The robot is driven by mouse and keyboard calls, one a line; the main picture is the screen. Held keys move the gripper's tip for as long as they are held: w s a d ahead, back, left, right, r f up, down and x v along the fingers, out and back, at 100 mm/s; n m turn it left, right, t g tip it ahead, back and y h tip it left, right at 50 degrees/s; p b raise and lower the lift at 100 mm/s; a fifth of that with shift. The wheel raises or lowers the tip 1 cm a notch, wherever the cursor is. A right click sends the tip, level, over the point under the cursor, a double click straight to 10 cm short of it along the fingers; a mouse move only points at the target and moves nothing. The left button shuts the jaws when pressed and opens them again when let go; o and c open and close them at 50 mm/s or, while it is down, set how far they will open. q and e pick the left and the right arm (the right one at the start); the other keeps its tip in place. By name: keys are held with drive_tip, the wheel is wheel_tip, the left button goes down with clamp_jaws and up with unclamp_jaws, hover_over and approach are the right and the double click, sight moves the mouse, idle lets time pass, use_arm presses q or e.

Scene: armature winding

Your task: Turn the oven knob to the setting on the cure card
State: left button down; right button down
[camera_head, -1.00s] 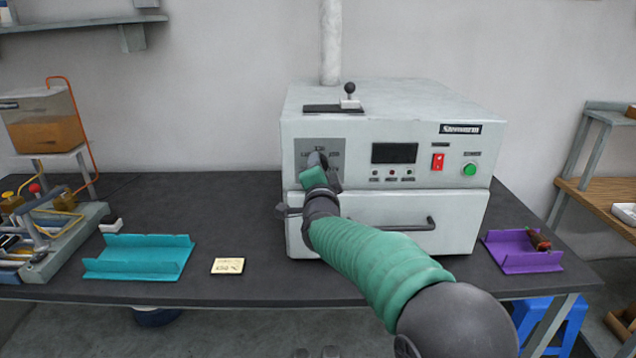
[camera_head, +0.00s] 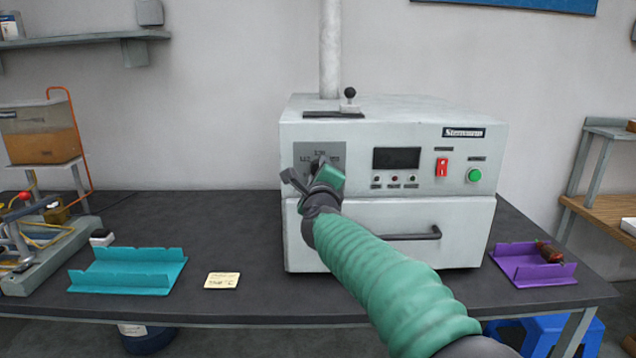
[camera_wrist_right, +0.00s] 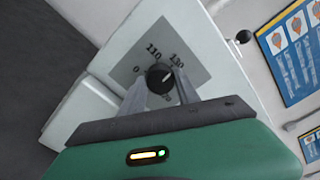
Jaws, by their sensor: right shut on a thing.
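The oven (camera_head: 390,235) stands on the dark bench. Its round black knob (camera_wrist_right: 159,77) sits on a grey dial plate (camera_wrist_right: 180,50) marked 0, 110 and 130. A pale mark on the knob points up and right in the right wrist view, roughly toward the 130 side. My right gripper (camera_wrist_right: 160,92) is shut on the knob, one finger on each side. In the head view the right gripper (camera_head: 316,172) hides most of the knob and part of the dial. The cream cure card (camera_head: 222,281) lies flat on the bench; its printed figure is too blurred to read surely. My left gripper is not in view.
A teal tray (camera_head: 128,284) lies left of the card. A purple tray (camera_head: 540,276) with a dark reddish part lies right of the oven. The oven has a drawer handle (camera_head: 410,235), a red switch (camera_head: 441,167) and a green button (camera_head: 474,175).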

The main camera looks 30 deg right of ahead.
drive_tip(key=shift+f+m+b, duration=0.15)
drive_tip(key=shift+m+b, duration=0.75)
drive_tip(key=shift+m, duration=1)
drive_tip(key=shift+f+m+b, duration=0.15)
drive_tip(key=shift+m+b, duration=0.7)
drive_tip(key=shift+m, duration=1.05)
drive_tip(key=shift+f+m+b, duration=0.15)
drive_tip(key=shift+m+b, duration=0.75)
drive_tip(key=shift+m, duration=1)
drive_tip(key=c, duration=1.2)
unclamp_jaws()
drive_tip(key=shift+c, duration=0.2)
drive_tip(key=o, duration=0.4)
drive_tip(key=shift+w+d, duration=0.1)
drive_tip(key=shift+w, duration=0.05)
drive_tip(key=shift+c, duration=0.2)
drive_tip(key=shift+r, duration=0.15)
drive_tip(key=shift+s+r, duration=0.1)
drive_tip(key=shift+s, duration=0.1)
